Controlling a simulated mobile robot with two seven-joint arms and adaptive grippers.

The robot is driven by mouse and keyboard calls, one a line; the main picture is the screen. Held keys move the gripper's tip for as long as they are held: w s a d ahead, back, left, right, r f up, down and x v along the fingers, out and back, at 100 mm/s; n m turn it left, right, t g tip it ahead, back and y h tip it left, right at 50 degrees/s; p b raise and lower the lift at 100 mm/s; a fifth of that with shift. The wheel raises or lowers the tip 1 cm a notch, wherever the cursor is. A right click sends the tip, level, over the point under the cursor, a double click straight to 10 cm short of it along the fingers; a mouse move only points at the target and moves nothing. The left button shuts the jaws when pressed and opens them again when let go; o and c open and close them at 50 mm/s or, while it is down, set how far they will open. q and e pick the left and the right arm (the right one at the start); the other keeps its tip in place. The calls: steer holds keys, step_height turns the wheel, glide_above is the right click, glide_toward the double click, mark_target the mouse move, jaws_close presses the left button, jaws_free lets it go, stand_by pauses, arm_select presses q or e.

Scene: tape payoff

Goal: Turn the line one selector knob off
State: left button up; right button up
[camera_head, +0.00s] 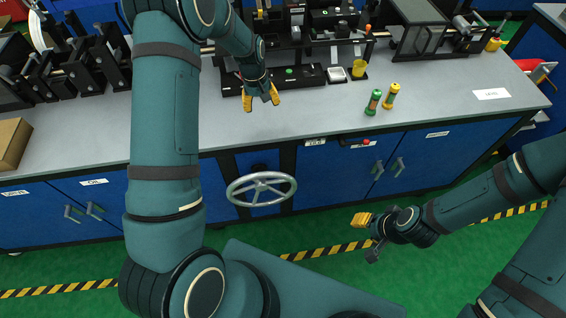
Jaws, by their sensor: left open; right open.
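A dark control strip (356,143) with a red button (366,142) and a small dark knob-like part (345,143) is set in the front of the bench, under its edge. I cannot tell whether this part is the line one selector knob, nor how it is turned. My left gripper (261,99) is open and empty over the bench top, in front of the machine and left of the strip. My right gripper (367,238) is open and empty in front of the blue cabinets, below the strip and apart from it.
A grey handwheel (261,189) sticks out of the bench front. A cardboard box (12,143) is at left. The bench top right of the cylinders is mostly clear.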

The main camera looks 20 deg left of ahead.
arm_select(q)
steer(key=shift+s+d+f+m+t+h, duration=0.2)
steer(key=shift+s+d+f+m, duration=0.3)
steer(key=shift+s+d+f, duration=1.25)
steer(key=shift+s+d+f+m+t+h, duration=0.15)
steer(key=shift+s+d+f+m+h, duration=0.3)
steer(key=shift+s+d+f, duration=1.25)
steer(key=shift+s+d+f+m+t+h, duration=0.15)
steer(key=shift+s+d+f+m, duration=0.7)
steer(key=shift+s+d, duration=1.5)
steer(key=shift+w+d+f+n, duration=0.25)
steer(key=shift+w+d+n, duration=0.05)
steer(key=s+d+f+m+h+b, duration=0.1)
steer(key=s+d+f+b, duration=0.3)
steer(key=s+d, duration=0.4)
steer(key=s+m, duration=0.1)
steer(key=s, duration=0.3)
steer(key=shift+f, duration=0.3)
